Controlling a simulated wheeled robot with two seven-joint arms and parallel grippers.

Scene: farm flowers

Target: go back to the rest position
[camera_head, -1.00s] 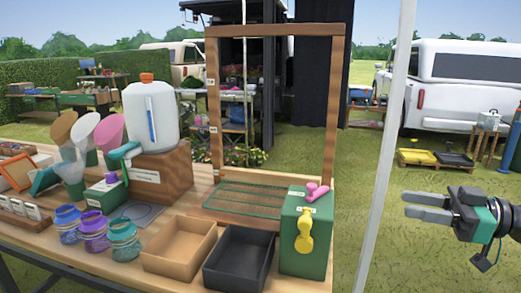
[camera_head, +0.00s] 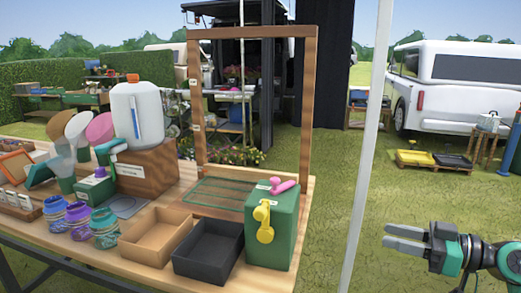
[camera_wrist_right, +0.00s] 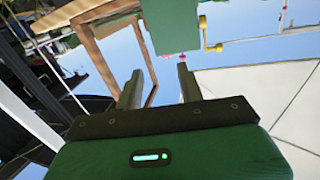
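My right gripper (camera_head: 405,241) is at the lower right of the head view, over the grass and to the right of the table and the white pole. Its two fingers are apart with nothing between them. In the right wrist view the fingers (camera_wrist_right: 159,88) also stand apart and empty. My left gripper does not show in the head view.
A wooden table (camera_head: 120,268) holds a green box (camera_head: 280,235) with a yellow handle, a black tray (camera_head: 208,252), a tan tray (camera_head: 155,237), glass jars (camera_head: 80,220), a white jug (camera_head: 135,115) and a wooden frame (camera_head: 309,110). A white pole (camera_head: 368,150) stands between table and gripper.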

